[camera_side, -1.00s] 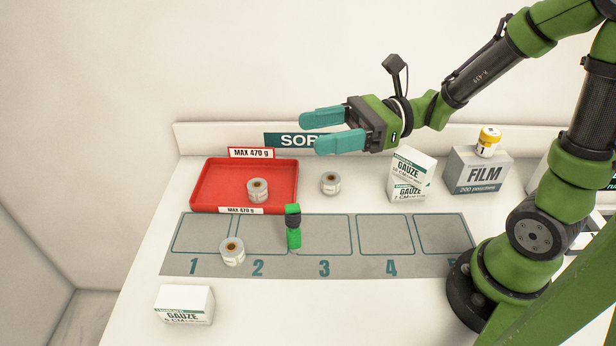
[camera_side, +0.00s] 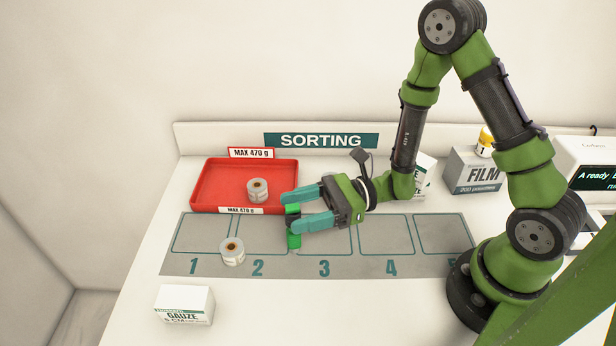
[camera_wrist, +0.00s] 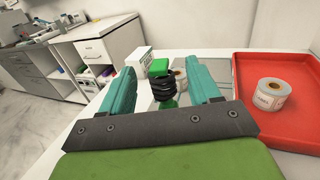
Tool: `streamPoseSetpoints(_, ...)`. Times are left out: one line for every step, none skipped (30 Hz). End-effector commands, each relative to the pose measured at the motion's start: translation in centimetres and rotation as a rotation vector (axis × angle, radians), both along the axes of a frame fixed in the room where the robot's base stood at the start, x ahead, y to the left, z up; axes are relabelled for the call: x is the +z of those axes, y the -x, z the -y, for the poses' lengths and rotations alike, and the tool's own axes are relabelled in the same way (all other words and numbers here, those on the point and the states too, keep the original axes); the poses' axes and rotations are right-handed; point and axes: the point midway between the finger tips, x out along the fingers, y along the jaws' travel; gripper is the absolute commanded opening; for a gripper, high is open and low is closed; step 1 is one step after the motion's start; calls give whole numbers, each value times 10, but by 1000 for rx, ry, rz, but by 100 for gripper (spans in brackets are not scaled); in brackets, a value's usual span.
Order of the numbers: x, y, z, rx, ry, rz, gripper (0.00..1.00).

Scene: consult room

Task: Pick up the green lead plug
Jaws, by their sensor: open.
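The green lead plug (camera_side: 294,241) stands upright on the grey mat near the line between cells 2 and 3, green at both ends with a black ribbed middle. In the wrist view the plug (camera_wrist: 159,68) shows between my two teal fingers. My gripper (camera_side: 289,211) is open, low over the mat, with its fingers pointing left on either side of the plug. The fingers partly hide the plug in the side view. I cannot tell whether either finger touches it.
A red tray (camera_side: 197,187) behind cells 1 and 2 holds a label roll (camera_side: 258,190). Another roll (camera_side: 232,252) stands between cells 1 and 2. A gauze box (camera_side: 184,305) stands at the front left. A film box (camera_side: 475,172) stands at the back right. Cell 4 is clear.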

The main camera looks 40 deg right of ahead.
Motion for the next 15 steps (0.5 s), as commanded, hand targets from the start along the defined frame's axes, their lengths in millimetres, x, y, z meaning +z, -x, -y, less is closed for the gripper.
streamPoseSetpoints(0,-4,-9,6,0,1,62)
streamPoseSetpoints(-1,-6,-13,7,0,1,62)
streamPoseSetpoints(-1,-9,-18,7,0,1,62)
streamPoseSetpoints(-1,-11,-22,6,1,2,62)
streamPoseSetpoints(-1,-12,-25,6,1,2,62)
streamPoseSetpoints(-1,-14,-28,4,0,0,62)
streamPoseSetpoints(-1,-15,-30,4,0,0,62)
streamPoseSetpoints(-1,-16,-32,3,0,-1,62)
streamPoseSetpoints(-1,-17,-33,1,0,-1,62)
streamPoseSetpoints(-1,-17,-33,1,0,-1,62)
streamPoseSetpoints(-1,-17,-33,1,0,-1,62)
streamPoseSetpoints(-1,-17,-33,0,0,-1,62)
streamPoseSetpoints(-1,-17,-33,0,0,-1,62)
streamPoseSetpoints(-1,-17,-33,0,0,-1,62)
streamPoseSetpoints(-1,-17,-33,0,0,-1,62)
